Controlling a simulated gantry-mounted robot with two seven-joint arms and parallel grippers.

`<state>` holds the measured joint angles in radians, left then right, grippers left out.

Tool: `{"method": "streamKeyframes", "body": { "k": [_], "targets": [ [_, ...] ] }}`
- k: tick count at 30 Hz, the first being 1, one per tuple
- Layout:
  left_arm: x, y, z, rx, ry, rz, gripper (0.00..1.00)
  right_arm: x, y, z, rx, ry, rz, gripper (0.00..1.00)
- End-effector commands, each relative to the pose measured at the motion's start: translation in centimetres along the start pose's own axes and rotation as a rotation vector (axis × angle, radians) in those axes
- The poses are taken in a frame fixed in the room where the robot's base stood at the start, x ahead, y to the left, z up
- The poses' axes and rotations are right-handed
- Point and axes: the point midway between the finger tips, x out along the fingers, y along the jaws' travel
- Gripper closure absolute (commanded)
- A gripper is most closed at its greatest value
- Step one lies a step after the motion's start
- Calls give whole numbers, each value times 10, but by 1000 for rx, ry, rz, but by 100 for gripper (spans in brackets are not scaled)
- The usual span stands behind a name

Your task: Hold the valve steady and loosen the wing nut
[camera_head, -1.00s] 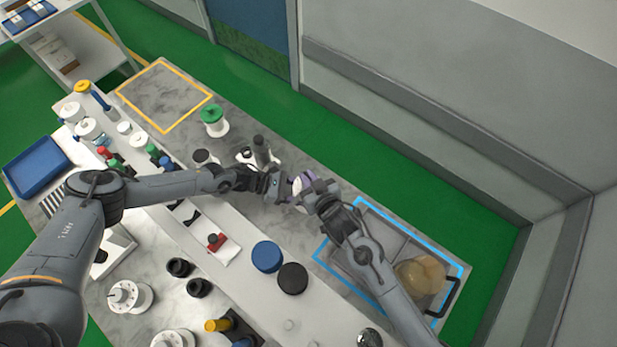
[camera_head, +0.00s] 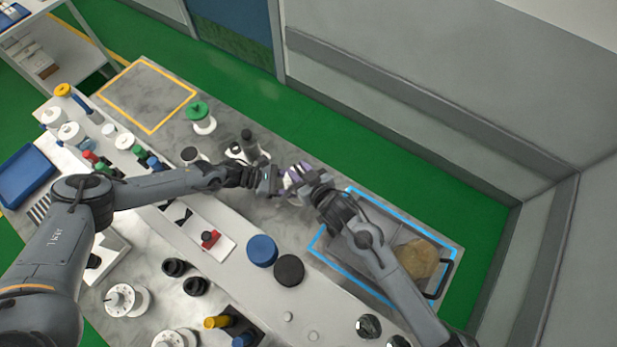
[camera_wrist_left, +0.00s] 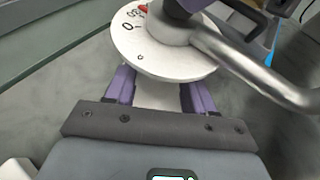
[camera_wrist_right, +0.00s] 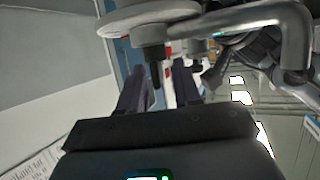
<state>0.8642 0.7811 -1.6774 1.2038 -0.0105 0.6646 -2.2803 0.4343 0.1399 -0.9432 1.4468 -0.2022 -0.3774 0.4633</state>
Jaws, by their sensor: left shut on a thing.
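The valve shows in the left wrist view as a white round dial (camera_wrist_left: 140,52) with black numerals, a red mark and a curved silver pipe (camera_wrist_left: 255,72). My left gripper (camera_wrist_left: 160,88) has its purple fingers shut on the white body below the dial. In the head view my left gripper (camera_head: 279,183) and right gripper (camera_head: 300,180) meet over the bench, hiding most of the valve. In the right wrist view a dark stem (camera_wrist_right: 155,65) hangs from the dial near my right gripper (camera_wrist_right: 160,75). Its fingers stand apart with a gap visible. I cannot clearly make out the wing nut.
A blue-outlined tray area (camera_head: 328,250) with a tan object (camera_head: 417,259) lies to the right. Blue (camera_head: 262,250) and black (camera_head: 289,270) discs stand on the front shelf. A green-topped spool (camera_head: 198,112) and dark-topped fitting (camera_head: 249,140) stand behind. The yellow-outlined square (camera_head: 145,95) is clear.

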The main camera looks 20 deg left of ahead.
Motion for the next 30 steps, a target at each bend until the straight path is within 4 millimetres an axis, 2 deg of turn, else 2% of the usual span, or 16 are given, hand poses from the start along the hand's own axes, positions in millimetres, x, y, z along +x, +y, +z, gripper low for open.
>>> {"method": "streamKeyframes", "body": {
  "k": [5, 19, 24, 30],
  "targets": [
    [0, 0, 0, 0, 0, 0, 98, -18, 0, 1, 0, 0, -1, 67],
    [0, 0, 0, 0, -1, 0, 98, -97, 0, 1, -1, 0, 0, 67],
    [0, 0, 0, 0, -1, 0, 98, -112, 1, 0, -1, 0, 1, 67],
    [0, 0, 0, 0, -1, 0, 98, -118, 0, 0, 0, 0, 0, 67]
  ]
}}
